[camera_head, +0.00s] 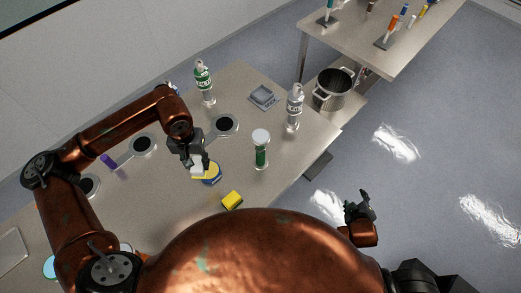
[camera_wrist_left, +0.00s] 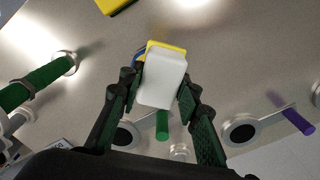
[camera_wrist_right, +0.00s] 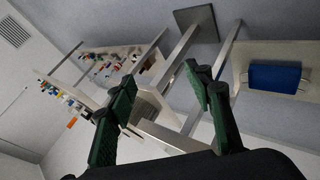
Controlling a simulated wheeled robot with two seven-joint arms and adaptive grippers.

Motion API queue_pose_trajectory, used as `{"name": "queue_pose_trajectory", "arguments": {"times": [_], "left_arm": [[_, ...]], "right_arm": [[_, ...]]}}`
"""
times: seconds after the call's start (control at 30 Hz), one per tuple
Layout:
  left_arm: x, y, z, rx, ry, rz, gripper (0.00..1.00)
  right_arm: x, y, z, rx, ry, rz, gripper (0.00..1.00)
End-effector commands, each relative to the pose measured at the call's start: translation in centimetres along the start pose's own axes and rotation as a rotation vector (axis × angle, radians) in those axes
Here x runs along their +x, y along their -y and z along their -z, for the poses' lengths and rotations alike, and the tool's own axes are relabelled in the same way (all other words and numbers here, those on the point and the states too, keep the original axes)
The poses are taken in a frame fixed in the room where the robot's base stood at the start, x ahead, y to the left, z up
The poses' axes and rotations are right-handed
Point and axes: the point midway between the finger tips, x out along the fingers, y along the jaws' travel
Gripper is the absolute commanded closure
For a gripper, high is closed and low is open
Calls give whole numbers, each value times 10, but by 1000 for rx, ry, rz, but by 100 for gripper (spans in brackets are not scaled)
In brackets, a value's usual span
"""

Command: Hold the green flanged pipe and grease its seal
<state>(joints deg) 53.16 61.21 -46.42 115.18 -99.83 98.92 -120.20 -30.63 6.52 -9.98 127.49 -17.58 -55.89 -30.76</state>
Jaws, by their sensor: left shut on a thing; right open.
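The green flanged pipe (camera_head: 261,152) stands upright on the table with a pale flange on top. It also shows at the left of the left wrist view (camera_wrist_left: 38,84). My left gripper (camera_head: 197,163) is shut on a white block (camera_wrist_left: 162,82). The block is over a round blue and yellow tin (camera_head: 212,175), which it partly hides. I cannot tell whether block and tin touch. My right gripper (camera_head: 360,208) is open and empty, out over the floor to the right of the table and away from the pipe.
A yellow sponge (camera_head: 232,200) lies near the table's front edge. A green-labelled bottle (camera_head: 204,82) and a grey bottle (camera_head: 294,107) stand behind. A purple-handled tool (camera_head: 107,161) is at left. A steel pot (camera_head: 334,89) is beyond the table.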

Motion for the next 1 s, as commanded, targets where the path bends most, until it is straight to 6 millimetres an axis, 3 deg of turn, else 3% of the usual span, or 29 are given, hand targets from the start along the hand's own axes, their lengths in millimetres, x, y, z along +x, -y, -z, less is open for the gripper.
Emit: {"name": "queue_pose_trajectory", "arguments": {"times": [0.1,0.2,0.37,0.5,0.7,0.83,1.0], "left_arm": [[-1,0,0,0,0,0,88],[-2,0,0,0,0,0,88],[-2,0,0,0,0,0,88],[-2,0,0,0,0,0,88],[-2,0,0,0,0,0,88],[-2,0,0,0,0,0,88],[-2,0,0,0,0,0,88]], "right_arm": [[-4,-32,43,-329,-106,-175,53],[-9,-45,80,-609,-176,-319,53],[-23,-40,144,-1052,-273,-551,53],[-41,-11,197,-1427,-358,-768,53],[-70,54,252,-1854,-474,-1075,53],[-86,93,270,-2024,-537,-1237,53],[-99,123,280,-2136,-583,-1366,53]]}}
